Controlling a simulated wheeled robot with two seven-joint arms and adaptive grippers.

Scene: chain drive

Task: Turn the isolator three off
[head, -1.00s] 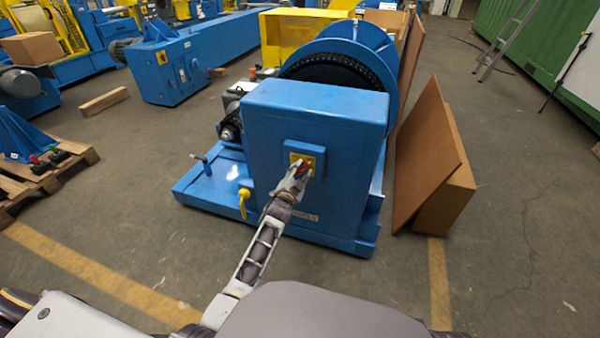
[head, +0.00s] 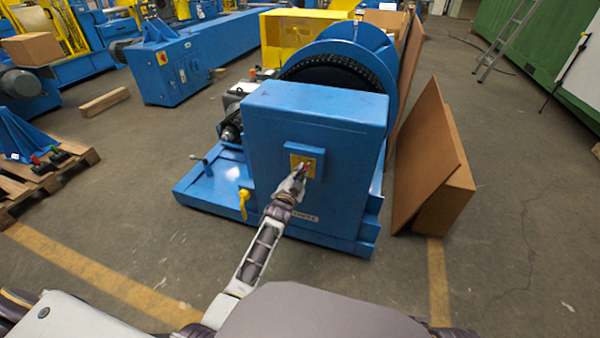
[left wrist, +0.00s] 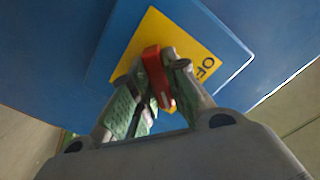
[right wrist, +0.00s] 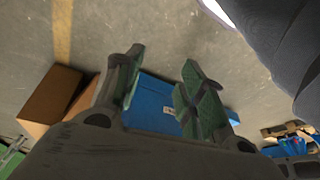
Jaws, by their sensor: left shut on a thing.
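The isolator is a red handle (left wrist: 156,75) on a yellow plate (head: 308,160), set on a small blue box on the front of the large blue housing (head: 265,130). In the left wrist view the yellow plate (left wrist: 190,42) carries the letters OFF near its right corner. My left gripper (head: 301,174) is at the plate. In the left wrist view the left gripper (left wrist: 158,88) is shut on the red handle, with a finger on each side. Part of the handle is hidden between the fingers. My right gripper (right wrist: 163,68) is open and empty, away from the isolator.
A yellow lever (head: 244,198) stands at the machine's lower left, and a small dark lever (head: 201,159) sticks out farther left. Brown boards (head: 425,160) lean to the right of the housing. A pallet (head: 45,175) lies at the left. The floor in front is clear.

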